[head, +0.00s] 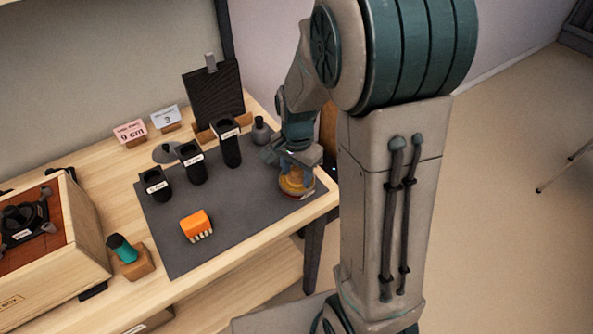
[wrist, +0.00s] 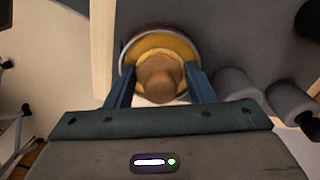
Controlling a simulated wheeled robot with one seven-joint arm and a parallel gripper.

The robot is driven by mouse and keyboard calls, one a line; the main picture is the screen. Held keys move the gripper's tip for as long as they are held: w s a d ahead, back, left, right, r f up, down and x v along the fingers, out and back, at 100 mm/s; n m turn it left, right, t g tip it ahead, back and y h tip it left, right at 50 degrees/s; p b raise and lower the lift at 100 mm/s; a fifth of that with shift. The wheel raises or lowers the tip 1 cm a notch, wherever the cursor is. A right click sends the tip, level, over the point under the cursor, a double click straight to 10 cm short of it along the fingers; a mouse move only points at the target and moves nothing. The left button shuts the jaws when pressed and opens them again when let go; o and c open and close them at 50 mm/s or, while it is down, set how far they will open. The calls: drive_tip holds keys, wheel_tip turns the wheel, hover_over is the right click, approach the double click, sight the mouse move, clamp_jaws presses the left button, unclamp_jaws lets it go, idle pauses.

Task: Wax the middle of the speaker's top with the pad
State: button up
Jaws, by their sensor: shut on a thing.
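My gripper (head: 292,160) is at the right end of the dark mat, low over a round yellow pad (head: 292,184). In the wrist view, my gripper's fingers (wrist: 162,86) are shut on the pad's brown knob (wrist: 160,75). The yellow pad (wrist: 178,46) shows beneath the knob, within a round red and pale rim (wrist: 126,52). I cannot tell whether the pad touches what is under it. The speaker (head: 60,262), a wooden box, stands at the left edge of the head view. Its reddish-brown top (head: 62,238) carries a black round part with grey arms.
On the dark mat (head: 180,258) stand several black cylinders (head: 193,165) and an orange brush (head: 197,226). A teal-handled tool (head: 122,248) sits on a wooden block beside the speaker. Cards (head: 130,133) and a black panel (head: 213,95) stand behind.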

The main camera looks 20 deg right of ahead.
sight(297, 168)
drive_tip(key=shift+r+p, duration=2.9)
drive_tip(key=shift+r, duration=0.6)
drive_tip(key=shift+f, duration=0.1)
